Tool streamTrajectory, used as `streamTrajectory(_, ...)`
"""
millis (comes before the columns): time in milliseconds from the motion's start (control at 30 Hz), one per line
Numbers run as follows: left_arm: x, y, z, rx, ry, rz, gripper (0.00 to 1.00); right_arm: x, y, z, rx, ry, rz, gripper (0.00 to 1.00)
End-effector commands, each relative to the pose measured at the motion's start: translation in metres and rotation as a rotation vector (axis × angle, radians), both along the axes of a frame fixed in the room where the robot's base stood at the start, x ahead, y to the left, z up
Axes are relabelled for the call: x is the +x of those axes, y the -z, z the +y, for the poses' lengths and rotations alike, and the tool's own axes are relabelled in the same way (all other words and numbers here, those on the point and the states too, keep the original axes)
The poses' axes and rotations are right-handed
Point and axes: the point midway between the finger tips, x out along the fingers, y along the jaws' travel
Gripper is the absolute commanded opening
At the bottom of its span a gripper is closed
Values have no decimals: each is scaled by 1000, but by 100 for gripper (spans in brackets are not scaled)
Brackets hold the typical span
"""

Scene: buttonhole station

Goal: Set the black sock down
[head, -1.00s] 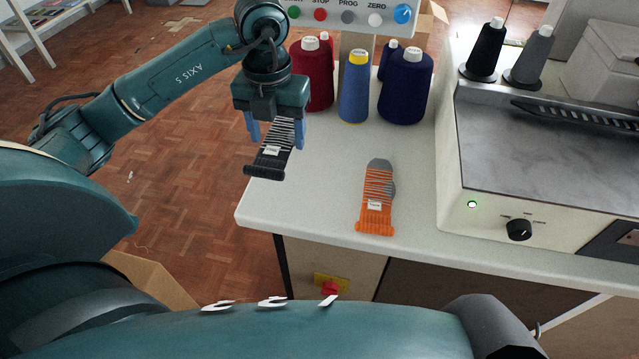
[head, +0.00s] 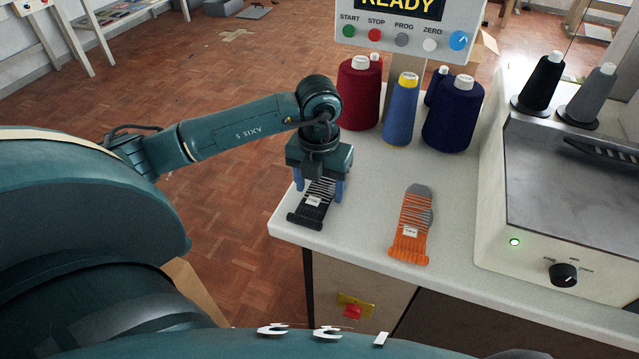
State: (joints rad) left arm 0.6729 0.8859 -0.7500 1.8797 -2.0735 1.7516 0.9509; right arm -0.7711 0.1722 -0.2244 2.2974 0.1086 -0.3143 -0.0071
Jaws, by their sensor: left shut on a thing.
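The black sock (head: 310,208) has white stripes and a white label. It lies at the left part of the white table (head: 345,232), its cuff toward me and close to the table's left edge. My left gripper (head: 319,189) points down over the sock and is shut on it, one blue finger on each side. The sock's far end is hidden under the gripper. I cannot tell whether the sock touches the table or is held just above it. My right gripper is not in view.
An orange and grey striped sock (head: 413,222) lies to the right of the black one. Red (head: 359,95), blue (head: 401,112) and navy (head: 453,118) yarn cones stand behind. A machine (head: 560,190) with a lit green lamp fills the right side.

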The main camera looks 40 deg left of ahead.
Motion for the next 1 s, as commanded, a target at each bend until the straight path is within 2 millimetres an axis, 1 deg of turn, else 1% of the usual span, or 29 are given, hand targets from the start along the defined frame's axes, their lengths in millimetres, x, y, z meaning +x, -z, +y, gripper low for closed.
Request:
streamTrajectory(67, 0, 4, 0, 0, 0, 0, 38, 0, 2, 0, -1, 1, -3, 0)
streamTrajectory(100, 0, 4, 0, 0, 0, 0, 63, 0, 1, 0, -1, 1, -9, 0)
streamTrajectory(367, 0, 3, 0, 0, 0, 1, 84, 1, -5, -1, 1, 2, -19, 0)
streamTrajectory(600, 0, 2, 0, 0, 0, 0, 84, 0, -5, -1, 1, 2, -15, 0)
streamTrajectory(667, 0, -2, 0, 0, 0, 0, 84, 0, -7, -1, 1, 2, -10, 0)
streamTrajectory(733, 0, -8, 0, -1, 0, -2, 84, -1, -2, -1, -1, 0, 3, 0)
streamTrajectory(867, 0, -32, 0, 0, 2, -4, 84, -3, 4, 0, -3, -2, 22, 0)
streamTrajectory(1000, 0, -64, 0, -1, 0, -5, 84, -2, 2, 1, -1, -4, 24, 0)
